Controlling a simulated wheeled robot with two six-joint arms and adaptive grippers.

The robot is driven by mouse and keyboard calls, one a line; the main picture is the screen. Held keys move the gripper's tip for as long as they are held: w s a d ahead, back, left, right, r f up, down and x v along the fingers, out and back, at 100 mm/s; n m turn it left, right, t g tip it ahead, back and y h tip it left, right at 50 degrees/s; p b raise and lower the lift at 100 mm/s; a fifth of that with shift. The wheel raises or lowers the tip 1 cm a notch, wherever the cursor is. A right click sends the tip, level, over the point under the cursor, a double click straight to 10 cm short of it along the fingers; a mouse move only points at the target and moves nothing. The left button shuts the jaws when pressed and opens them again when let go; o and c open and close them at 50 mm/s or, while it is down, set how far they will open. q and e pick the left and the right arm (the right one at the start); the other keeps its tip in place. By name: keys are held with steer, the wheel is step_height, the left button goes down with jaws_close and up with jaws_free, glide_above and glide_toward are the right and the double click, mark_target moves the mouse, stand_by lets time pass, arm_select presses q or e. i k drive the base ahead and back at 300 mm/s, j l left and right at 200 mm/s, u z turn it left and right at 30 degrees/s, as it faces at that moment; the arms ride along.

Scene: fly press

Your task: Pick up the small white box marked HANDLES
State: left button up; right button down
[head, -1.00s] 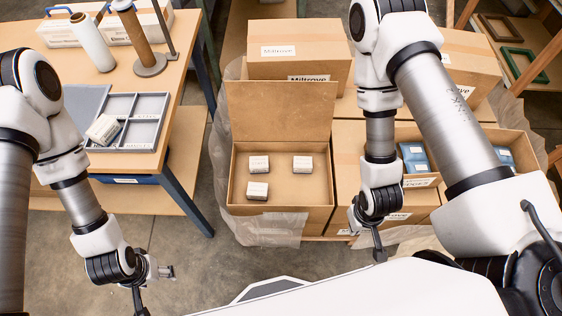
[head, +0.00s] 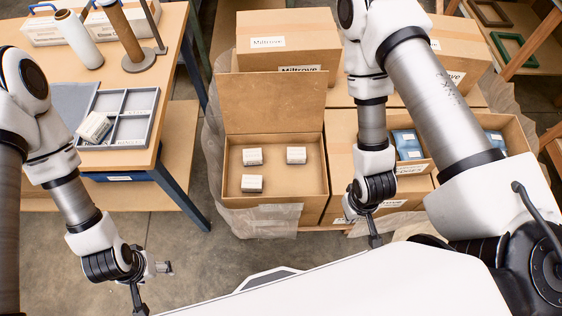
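Three small white boxes stand apart in the open brown carton (head: 274,200): one at back left (head: 252,157), one at back right (head: 296,155) and one at front left (head: 252,184). Another small white box (head: 94,127) lies tilted on the grey divided tray (head: 130,143) on the table. The print on these boxes is too small to read, so I cannot tell which says HANDLES. My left gripper (head: 152,284) is open and empty, in front of the table. My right gripper (head: 362,226) looks open and empty, right of the open carton.
Closed cartons (head: 288,40) stand behind the open one. A carton with blue packs (head: 407,143) is at right, partly behind my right arm. The table (head: 176,65) carries a white roll (head: 78,38) and a brown roll on a stand (head: 124,30). Bare floor lies between table and cartons.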

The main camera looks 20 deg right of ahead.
mark_target(251, 184)
steer(key=k+l+z, duration=0.1)
steer(key=l, duration=0.45)
steer(key=k+l+z, duration=0.15)
steer(key=l, duration=0.4)
steer(key=k+l+z, duration=0.1)
steer(key=l, duration=0.45)
